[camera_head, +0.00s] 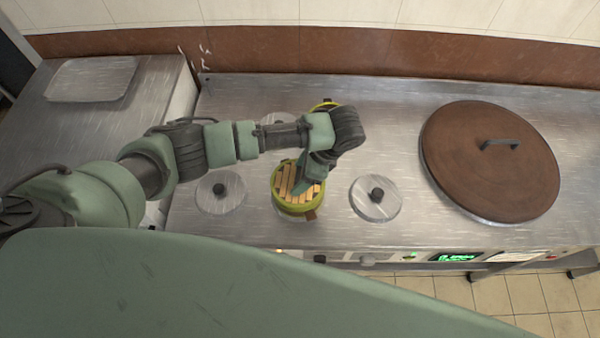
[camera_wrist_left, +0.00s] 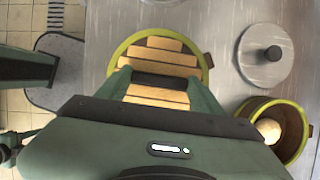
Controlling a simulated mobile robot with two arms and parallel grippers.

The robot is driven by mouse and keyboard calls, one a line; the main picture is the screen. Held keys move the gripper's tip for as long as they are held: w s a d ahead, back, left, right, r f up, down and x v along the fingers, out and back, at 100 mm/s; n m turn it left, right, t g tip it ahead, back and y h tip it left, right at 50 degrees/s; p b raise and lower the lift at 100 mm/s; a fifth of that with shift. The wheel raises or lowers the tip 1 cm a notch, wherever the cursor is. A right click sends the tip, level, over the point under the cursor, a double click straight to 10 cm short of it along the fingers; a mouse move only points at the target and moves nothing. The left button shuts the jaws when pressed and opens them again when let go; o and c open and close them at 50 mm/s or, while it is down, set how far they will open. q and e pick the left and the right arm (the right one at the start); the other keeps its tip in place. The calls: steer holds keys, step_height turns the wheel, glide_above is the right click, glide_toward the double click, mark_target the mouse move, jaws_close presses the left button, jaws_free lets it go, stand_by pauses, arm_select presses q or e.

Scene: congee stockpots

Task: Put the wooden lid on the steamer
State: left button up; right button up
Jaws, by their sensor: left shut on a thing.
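The round wooden lid (camera_head: 286,184), made of pale slats, is under my left gripper (camera_head: 302,188), which is shut on it. In the left wrist view the slats of the lid (camera_wrist_left: 157,101) show between and beyond the fingers. The lid lies within the outline of a green-rimmed steamer (camera_head: 293,207) with a brown tab, whose green rim also shows in the left wrist view (camera_wrist_left: 117,54). I cannot tell whether the lid rests on the rim or hangs just above it. The fingers hide part of the lid. My right gripper is not in view.
A second green-rimmed steamer (camera_wrist_left: 297,137), open with a pale round bun inside, stands behind, partly hidden by my arm in the head view. Small round metal covers with black knobs (camera_head: 375,198) (camera_head: 220,191) flank the near steamer. A large brown lid (camera_head: 490,175) covers the counter's right.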

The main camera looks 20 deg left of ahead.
arm_select(q)
steer(key=shift+f+b, duration=0.3)
steer(key=shift+f, duration=0.3)
steer(key=o, duration=1.1)
steer(key=p+v, duration=0.9)
steer(key=v, duration=0.2)
steer(key=shift+p, duration=0.3)
